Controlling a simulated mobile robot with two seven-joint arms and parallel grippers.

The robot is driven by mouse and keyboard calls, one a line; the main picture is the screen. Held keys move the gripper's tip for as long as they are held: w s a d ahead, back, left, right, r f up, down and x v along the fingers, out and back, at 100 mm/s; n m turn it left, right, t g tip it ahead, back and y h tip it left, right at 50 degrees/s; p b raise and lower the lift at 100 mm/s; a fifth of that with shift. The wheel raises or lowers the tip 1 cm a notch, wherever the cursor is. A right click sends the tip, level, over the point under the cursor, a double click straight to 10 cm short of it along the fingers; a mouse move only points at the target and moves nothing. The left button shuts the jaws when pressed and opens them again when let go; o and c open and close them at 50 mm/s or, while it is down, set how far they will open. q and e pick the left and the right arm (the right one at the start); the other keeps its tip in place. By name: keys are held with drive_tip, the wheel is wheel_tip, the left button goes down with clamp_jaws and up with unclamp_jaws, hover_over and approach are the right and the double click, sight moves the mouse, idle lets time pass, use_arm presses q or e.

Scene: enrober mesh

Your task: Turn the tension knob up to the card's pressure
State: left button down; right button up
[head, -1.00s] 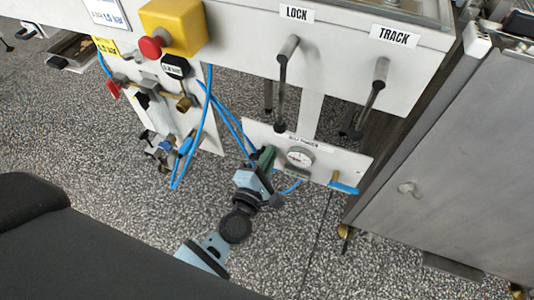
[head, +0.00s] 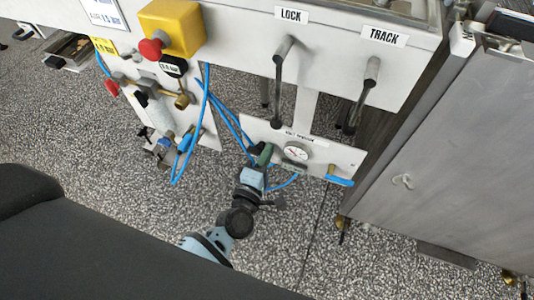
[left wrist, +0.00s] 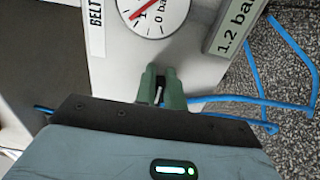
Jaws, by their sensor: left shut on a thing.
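The tension panel (head: 345,158) is a white plate below the machine front, with a round gauge (head: 296,151) near its middle. My left gripper (head: 264,156) is at the panel, left of the gauge. In the left wrist view its green fingers (left wrist: 161,88) are shut on a small dark knob (left wrist: 159,84), mostly hidden between them. The gauge also shows there (left wrist: 152,14), cut by the top edge, with a red needle and "0 bar" print. A plate (left wrist: 236,24) reading "1.2 bar" is right of it. My right gripper is out of view.
LOCK (head: 283,70) and TRACK (head: 362,95) levers hang above the panel. A blue handle (head: 340,181) is at its lower right. Blue hoses (head: 205,110) run left of it, near a yellow box with a red button (head: 152,48). A grey cabinet (head: 450,150) stands right.

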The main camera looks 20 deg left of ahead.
use_arm(q)
drive_tip(key=shift+s+a+f+y, duration=0.1)
drive_tip(key=shift+a+f+y, duration=0.2)
drive_tip(key=shift+a, duration=0.3)
drive_tip(key=c, duration=1.5)
unclamp_jaws()
drive_tip(key=shift+a+r, duration=0.1)
drive_tip(key=shift+r, duration=0.05)
drive_tip(key=shift+s+a+p, duration=0.1)
drive_tip(key=shift+s+p, duration=0.25)
drive_tip(key=shift+s, duration=3.55)
drive_tip(key=shift+o, duration=0.2)
